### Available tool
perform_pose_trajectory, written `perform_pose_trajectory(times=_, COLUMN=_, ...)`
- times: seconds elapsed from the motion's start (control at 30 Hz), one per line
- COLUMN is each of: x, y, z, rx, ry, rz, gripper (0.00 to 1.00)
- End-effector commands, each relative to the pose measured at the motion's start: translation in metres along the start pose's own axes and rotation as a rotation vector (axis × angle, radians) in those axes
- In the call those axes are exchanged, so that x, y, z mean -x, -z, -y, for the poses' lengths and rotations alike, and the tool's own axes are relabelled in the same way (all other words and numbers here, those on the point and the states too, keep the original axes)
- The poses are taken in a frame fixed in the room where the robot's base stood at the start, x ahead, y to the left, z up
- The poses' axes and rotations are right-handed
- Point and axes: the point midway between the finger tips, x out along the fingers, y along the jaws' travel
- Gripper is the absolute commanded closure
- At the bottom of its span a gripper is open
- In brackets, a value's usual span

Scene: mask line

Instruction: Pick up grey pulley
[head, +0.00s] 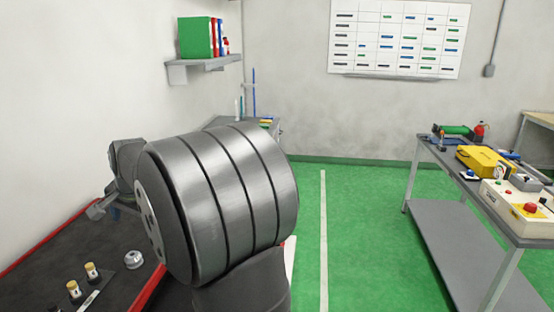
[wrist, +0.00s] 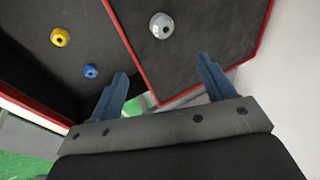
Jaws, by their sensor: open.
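The grey pulley (wrist: 161,25) is a small round wheel with a dark centre hole, lying on a dark red-edged surface near the top of the wrist view. A small silvery round part that looks like it also shows on the dark table in the head view (head: 133,259). My gripper (wrist: 162,66) is open, with its two blue fingers spread wide and nothing between them. The pulley lies beyond the fingertips, apart from them. In the head view my large grey arm link covers much of the middle, and the gripper shows only partly at the left.
In the wrist view a yellow pulley (wrist: 60,37) and a blue pulley (wrist: 90,71) lie left of a red dividing edge. A side table (head: 440,215) with tools stands right.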

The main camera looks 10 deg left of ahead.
Motion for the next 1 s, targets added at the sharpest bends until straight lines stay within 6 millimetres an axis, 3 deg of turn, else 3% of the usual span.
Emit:
perform_pose_trajectory(times=0.3, x=0.000, y=0.000, z=0.001, rx=-0.008, ry=-0.002, rz=0.001, gripper=0.30)
perform_pose_trajectory(times=0.47, x=-0.003, y=0.005, z=0.010, rx=-0.126, ry=-0.031, rz=0.019, gripper=0.30)
perform_pose_trajectory(times=1.0, x=-0.020, y=0.031, z=0.064, rx=-1.110, ry=-0.325, rz=-0.015, gripper=0.30)
